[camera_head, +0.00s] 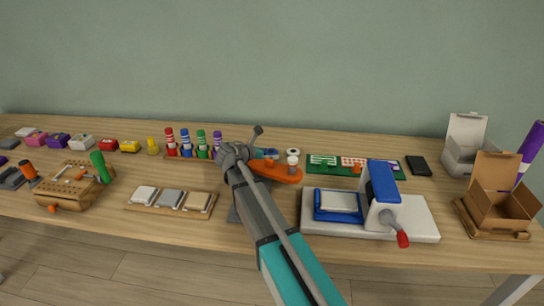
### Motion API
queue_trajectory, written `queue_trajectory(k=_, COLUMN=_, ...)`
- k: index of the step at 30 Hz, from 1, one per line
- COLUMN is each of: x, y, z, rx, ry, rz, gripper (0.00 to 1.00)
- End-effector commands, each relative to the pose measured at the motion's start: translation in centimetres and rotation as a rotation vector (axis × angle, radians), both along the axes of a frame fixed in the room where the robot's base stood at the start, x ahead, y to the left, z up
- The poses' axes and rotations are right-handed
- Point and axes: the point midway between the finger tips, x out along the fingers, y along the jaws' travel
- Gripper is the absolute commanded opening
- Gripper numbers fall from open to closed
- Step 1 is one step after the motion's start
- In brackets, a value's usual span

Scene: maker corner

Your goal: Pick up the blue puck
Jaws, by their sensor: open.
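A small blue object (269,153), perhaps the blue puck, shows just right of my gripper at the back of the orange piece; its full shape is hidden or too small to tell. My gripper (234,156) is open over the middle of the table, seen from behind, with its fingertips hard to make out. I see nothing held in it. My arm hides part of the table below it.
A dark lever (256,134) rises beside my gripper, and an orange piece (284,174) lies to its right. A blue-and-white press (383,190) stands farther right. Colored bottles (202,145) stand behind left, and a tray of blocks (171,201) lies front left.

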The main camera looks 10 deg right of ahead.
Motion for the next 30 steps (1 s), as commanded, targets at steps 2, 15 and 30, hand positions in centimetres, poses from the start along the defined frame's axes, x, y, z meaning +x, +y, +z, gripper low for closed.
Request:
queue_trajectory(k=2, x=0.0, y=0.01, z=0.03, rx=0.0, ry=0.0, rz=0.0, gripper=0.77)
queue_trajectory(k=15, x=-0.01, y=0.08, z=0.04, rx=0.0, ry=0.0, rz=0.001, gripper=0.74)
queue_trajectory(k=30, x=-0.02, y=0.13, z=0.06, rx=0.0, ry=0.0, rz=0.001, gripper=0.28)
